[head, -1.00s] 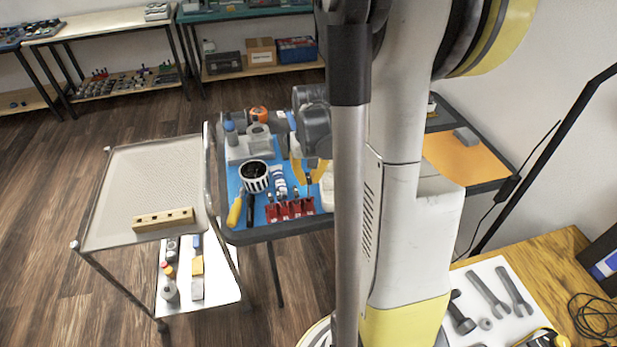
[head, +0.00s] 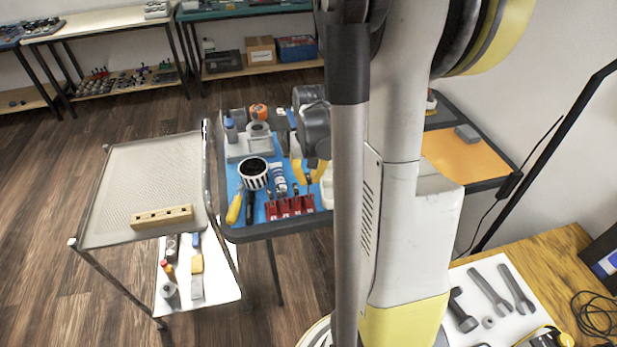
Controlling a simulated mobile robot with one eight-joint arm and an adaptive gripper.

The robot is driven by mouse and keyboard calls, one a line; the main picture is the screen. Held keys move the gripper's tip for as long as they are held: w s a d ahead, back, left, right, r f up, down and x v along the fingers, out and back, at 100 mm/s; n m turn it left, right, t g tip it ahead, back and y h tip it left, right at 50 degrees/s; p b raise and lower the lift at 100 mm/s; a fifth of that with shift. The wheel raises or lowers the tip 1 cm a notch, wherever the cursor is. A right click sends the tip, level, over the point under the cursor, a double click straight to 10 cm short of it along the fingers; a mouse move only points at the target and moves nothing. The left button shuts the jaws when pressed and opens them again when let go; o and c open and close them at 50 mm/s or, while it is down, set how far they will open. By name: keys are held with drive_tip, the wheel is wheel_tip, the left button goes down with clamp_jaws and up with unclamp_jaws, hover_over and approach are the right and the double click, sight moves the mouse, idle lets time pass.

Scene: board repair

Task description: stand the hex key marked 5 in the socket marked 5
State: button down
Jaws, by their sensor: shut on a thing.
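Several red pieces with pale marks (head: 283,209) stand in a row at the front of the blue mat, with dark thin stems at their tops; they look like the hex keys, but their numbers are too small to read. My gripper (head: 310,178), with yellow fingers, is over the right end of this row, partly hidden by my arm. It is shut on a thin piece there, apparently a hex key, whose lower part is at the red row. A wooden block (head: 176,213) with several dark holes, apparently the sockets, lies on the left cart's top. Its marks cannot be read.
The left cart's perforated top (head: 150,175) is otherwise clear. A raised rim separates it from the dark tray (head: 290,231). A striped cup (head: 254,174), a yellow-handled tool (head: 234,208), and a white tube (head: 278,176) crowd the mat near the row.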

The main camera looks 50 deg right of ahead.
drive_tip(key=shift+f, duration=0.25)
drive_tip(key=shift+f+b, duration=0.65)
drive_tip(key=shift+b, duration=0.15)
drive_tip(key=shift+f+b, duration=0.3)
drive_tip(key=shift+f, duration=0.1)
idle(0.4)
drive_tip(key=c, duration=1.3)
unclamp_jaws()
drive_tip(key=shift+r, duration=0.1)
drive_tip(key=shift+r+p, duration=2.8)
drive_tip(key=shift+r, duration=0.7)
